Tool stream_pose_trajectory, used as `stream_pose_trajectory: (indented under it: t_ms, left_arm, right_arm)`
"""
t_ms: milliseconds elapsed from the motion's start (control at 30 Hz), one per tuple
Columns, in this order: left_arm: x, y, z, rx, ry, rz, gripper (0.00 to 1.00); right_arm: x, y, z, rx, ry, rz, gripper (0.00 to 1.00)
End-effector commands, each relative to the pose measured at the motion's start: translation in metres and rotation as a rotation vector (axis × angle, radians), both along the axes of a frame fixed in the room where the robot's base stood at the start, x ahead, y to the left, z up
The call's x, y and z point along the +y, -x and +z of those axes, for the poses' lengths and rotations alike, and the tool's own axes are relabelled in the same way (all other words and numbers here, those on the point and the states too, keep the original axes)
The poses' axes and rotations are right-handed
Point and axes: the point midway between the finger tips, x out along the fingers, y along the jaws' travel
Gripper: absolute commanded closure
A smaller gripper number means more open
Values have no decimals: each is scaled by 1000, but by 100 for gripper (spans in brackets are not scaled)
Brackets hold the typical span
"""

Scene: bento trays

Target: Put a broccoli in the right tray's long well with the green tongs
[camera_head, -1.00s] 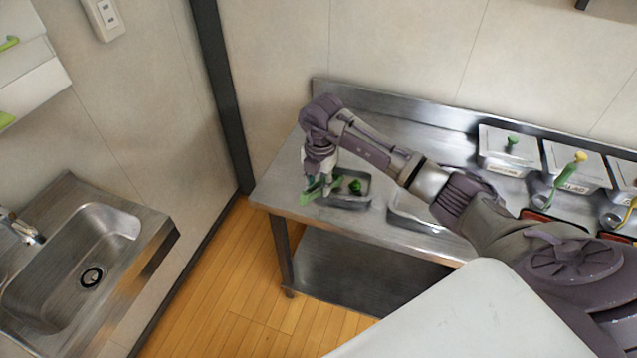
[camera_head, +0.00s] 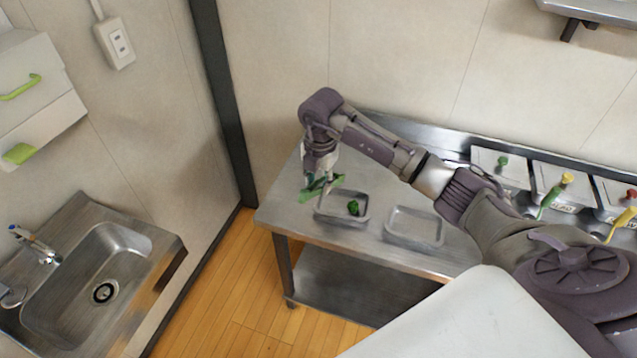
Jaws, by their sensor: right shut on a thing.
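My right gripper (camera_head: 319,172) is shut on the green tongs (camera_head: 326,187), at the left part of the steel table. The tongs are tilted and show above the back left of a small metal tray (camera_head: 326,218). A dark green broccoli (camera_head: 353,208) is in that tray, toward its right side, apart from the tongs in the picture. A second metal tray (camera_head: 410,241) stands to the right and looks empty. The wells inside the trays are too small to make out. My left gripper is not in view.
The steel table (camera_head: 285,205) has bare room left of the trays. Lidded containers (camera_head: 497,168) with coloured-handled utensils stand along the back right, partly behind my right arm. A sink (camera_head: 95,270) is at the left.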

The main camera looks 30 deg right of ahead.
Motion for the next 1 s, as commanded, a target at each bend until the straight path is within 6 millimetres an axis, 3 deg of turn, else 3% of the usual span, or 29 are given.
stream_pose_trajectory:
  t_ms: [267, 800, 1000]
  left_arm:
    - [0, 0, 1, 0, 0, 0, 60]
    - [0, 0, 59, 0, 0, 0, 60]
    - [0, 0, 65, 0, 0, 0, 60]
  right_arm:
    - [0, 0, 2, 0, 0, 0, 100]
    - [0, 0, 82, -1, -1, 0, 100]
    - [0, 0, 109, -1, 0, 0, 100]
